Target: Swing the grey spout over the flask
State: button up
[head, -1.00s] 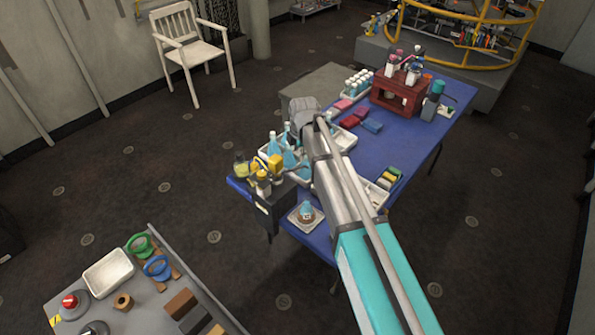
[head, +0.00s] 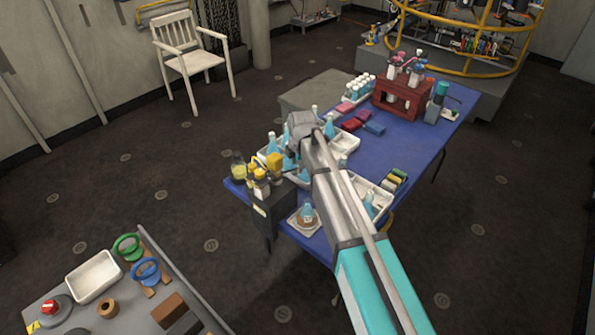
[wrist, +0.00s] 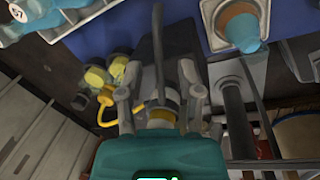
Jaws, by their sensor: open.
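The grey spout (wrist: 158,55) is a thin bar in the wrist view, running up the picture from a yellow and grey cap on a dark box (head: 268,212). The flask (head: 307,212) is small and blue with an orange-brown ring and sits on a white square tray (head: 293,219). In the wrist view the flask (wrist: 238,27) lies to the right of the spout, and the spout's free end is apart from it. My gripper (wrist: 161,97) is open, with one finger on each side of the spout's base end. In the head view my wrist hides the fingers.
Yellow-capped bottles (wrist: 107,75) with a yellow tube stand left of the box. Trays of blue flasks (head: 371,200) and a red rack (head: 403,97) stand on the blue table (head: 385,150). A grey bench (head: 130,300) stands front left.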

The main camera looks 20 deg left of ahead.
jog(key=shift+f, duration=0.45)
grip_shut()
dwell(0.3)
